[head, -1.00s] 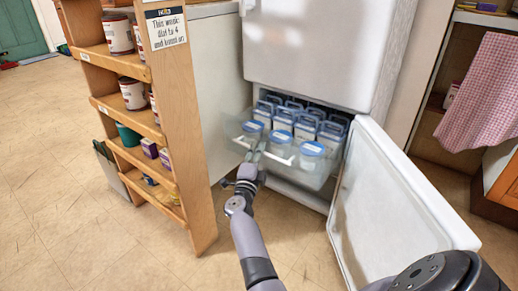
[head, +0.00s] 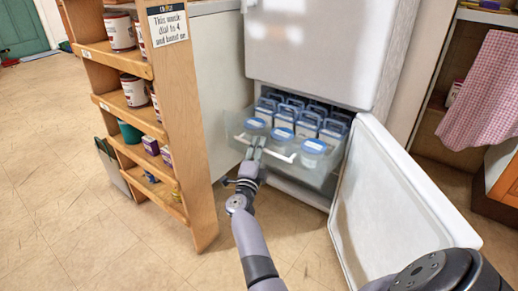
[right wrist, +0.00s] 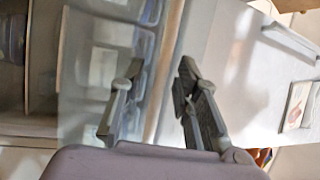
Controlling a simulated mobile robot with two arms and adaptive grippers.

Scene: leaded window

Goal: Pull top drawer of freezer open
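The white freezer's lower door (head: 395,205) stands open to the right. Behind it is the clear top drawer (head: 235,122), holding several tubs with blue lids (head: 283,133). The drawer stands out a little in front of the freezer body. A pale handle bar (head: 283,157) runs along its front. My right gripper (head: 257,145) is at the left part of this handle. In the right wrist view, the fingers of my right gripper (right wrist: 161,70) are apart, with a pale strip of the drawer front between them; firm contact cannot be seen. My left gripper is not in view.
A wooden shelf unit (head: 175,110) with cans stands close on the left of my right arm. The freezer's closed upper door (head: 320,50) is above the drawer. A pink checked cloth (head: 485,90) hangs at right. The tiled floor (head: 75,210) is clear at left.

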